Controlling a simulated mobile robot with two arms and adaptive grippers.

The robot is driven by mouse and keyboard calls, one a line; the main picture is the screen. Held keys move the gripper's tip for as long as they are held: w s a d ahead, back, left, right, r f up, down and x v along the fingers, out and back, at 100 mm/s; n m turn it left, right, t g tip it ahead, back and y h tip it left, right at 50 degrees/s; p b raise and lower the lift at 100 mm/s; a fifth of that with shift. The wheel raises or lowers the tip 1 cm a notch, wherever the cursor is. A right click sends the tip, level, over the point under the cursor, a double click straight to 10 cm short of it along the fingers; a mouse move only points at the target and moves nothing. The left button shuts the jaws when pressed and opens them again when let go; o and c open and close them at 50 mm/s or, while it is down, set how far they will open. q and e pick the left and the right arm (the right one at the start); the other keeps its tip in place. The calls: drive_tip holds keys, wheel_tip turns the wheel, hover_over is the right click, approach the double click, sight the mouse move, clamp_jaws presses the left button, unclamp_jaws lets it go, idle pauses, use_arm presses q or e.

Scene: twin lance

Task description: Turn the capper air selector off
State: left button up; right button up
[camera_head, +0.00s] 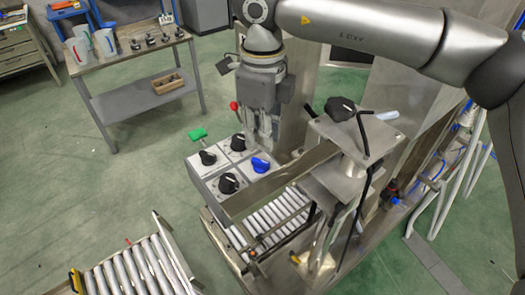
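A pale control panel (213,176) on the machine carries several knobs. Three are black: one at the left (207,157), one at the back (238,142) and one at the front (228,183). A blue knob (261,164) sits at the panel's right side. The labels are too small to read, so I cannot tell which knob is the capper air selector. My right gripper (267,141) points down just behind the blue knob, near the back black knob. I cannot tell whether its fingers are apart or touch anything. My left gripper is out of view.
A green handle (197,135) and a red knob (233,106) are near the panel's back. A roller conveyor (272,218) runs beside it, under a metal frame with a large black knob (340,109). A workbench (92,76) stands back left. Green floor lies left.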

sight(262, 161)
wheel_tip(262, 161, down, 6)
drive_tip(key=shift+r+p, duration=0.15)
drive_tip(key=shift+p, duration=0.75)
drive_tip(key=shift+f, duration=0.65)
clamp_jaws()
